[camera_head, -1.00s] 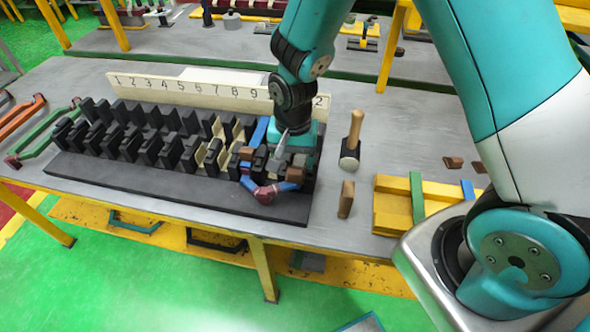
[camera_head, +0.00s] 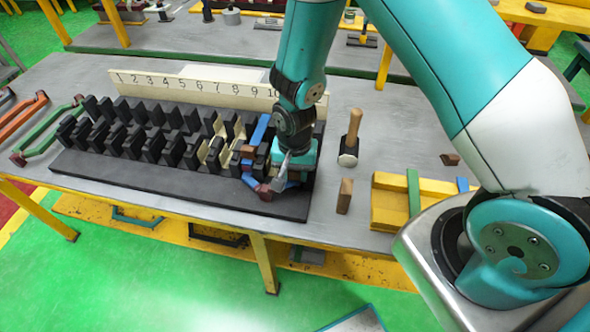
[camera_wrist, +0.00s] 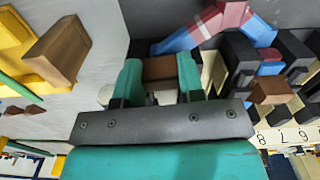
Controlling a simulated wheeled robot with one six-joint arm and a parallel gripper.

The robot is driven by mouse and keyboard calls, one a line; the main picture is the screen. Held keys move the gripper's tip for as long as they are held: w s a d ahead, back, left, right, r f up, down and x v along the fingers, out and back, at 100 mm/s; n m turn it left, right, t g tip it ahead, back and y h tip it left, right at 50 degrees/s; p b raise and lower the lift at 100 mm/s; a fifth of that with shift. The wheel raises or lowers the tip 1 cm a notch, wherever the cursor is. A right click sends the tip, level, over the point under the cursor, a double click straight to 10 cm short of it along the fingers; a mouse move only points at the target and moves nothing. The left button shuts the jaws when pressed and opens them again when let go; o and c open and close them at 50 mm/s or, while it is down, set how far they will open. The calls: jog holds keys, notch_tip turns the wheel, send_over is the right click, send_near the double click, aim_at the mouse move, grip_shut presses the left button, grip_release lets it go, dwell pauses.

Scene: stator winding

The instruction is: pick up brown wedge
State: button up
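A brown wedge (camera_wrist: 160,69) shows between the two teal fingers of my gripper (camera_wrist: 161,76) in the wrist view. The fingers stand apart, one on each side of it; I cannot tell whether they touch it. In the head view my gripper (camera_head: 290,182) is low over the right end of the black slotted stator block (camera_head: 180,187) and hides that wedge. Another brown wedge (camera_wrist: 270,91) sits beside a blue piece on the block, and shows in the head view (camera_head: 247,152). A larger brown block (camera_wrist: 57,53) stands on the table.
A blue and red bent coil (camera_wrist: 202,28) lies at the block's front right. A mallet (camera_head: 349,148) stands right of the block. A yellow fixture (camera_head: 388,211) with a green bar is farther right. A numbered board (camera_head: 180,86) runs behind the block.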

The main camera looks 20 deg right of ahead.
jog(key=shift+r, duration=0.1)
notch_tip(320, 180, up, 20)
jog(key=b, duration=0.3)
jog(key=shift+b, duration=0.35)
jog(key=shift+f, duration=0.2)
jog(key=shift+f+b, duration=5.6)
jog(key=shift+f, duration=2.55)
